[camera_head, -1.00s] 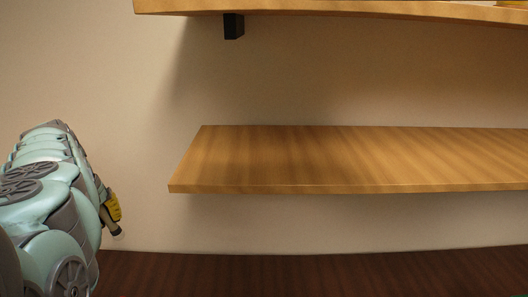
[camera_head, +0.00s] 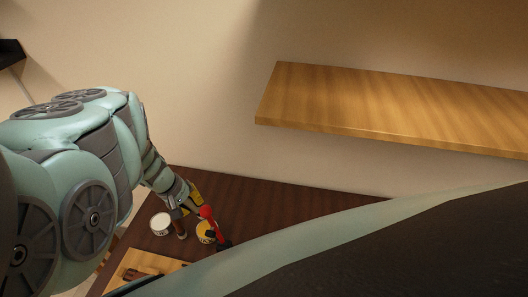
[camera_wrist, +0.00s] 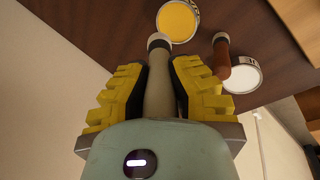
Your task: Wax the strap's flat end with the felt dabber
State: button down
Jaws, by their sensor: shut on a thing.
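In the head view my gripper (camera_head: 190,203) is over the dark table beside the yellow tin (camera_head: 204,235). A second dabber-like tool with a red-brown handle (camera_wrist: 221,62) and pale end stands by a tin with white contents (camera_wrist: 243,76). I cannot make out the strap.
The white tin (camera_head: 160,224) stands left of the yellow one on the dark table (camera_head: 270,205). A red-knobbed black device (camera_head: 208,214) is close by the yellow tin. A light wooden board (camera_head: 165,263) with dark items lies in front. A wooden shelf (camera_head: 390,105) hangs at right.

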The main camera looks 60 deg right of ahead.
jog(key=shift+f+b, duration=2.8)
jog(key=shift+f, duration=0.15)
jog(key=shift+f+b, duration=0.5)
jog(key=shift+f, duration=0.25)
notch_tip(320, 180, up, 7)
jog(key=p, duration=0.7)
jog(key=shift+r, duration=0.1)
jog(key=shift+w, duration=0.1)
dwell(0.7)
